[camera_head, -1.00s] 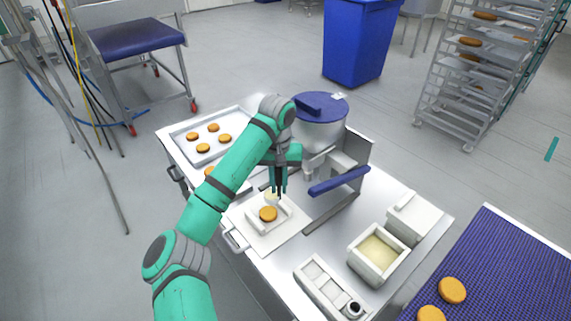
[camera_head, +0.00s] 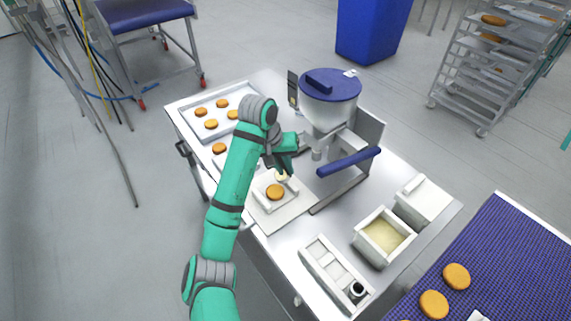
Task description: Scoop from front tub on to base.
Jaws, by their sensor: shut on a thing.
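My gripper (camera_head: 281,169) is above the far edge of a white holder (camera_head: 262,203) on a pale board. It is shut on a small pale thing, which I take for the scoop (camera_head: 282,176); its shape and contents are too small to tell. A round golden-brown base (camera_head: 275,192) lies in the holder, just below and in front of the gripper. The front tub (camera_head: 366,247) is a white open box with pale yellow filling, to the right on the steel table. A second white tub (camera_head: 424,203) with a lid stands behind it.
A depositor with a blue-lidded hopper (camera_head: 330,105) and blue bar (camera_head: 349,161) stands right of my gripper. A tray (camera_head: 186,120) of several rounds is at the back left. A white compartment box (camera_head: 325,268) sits at the front. A blue belt (camera_head: 505,255) carries rounds at right.

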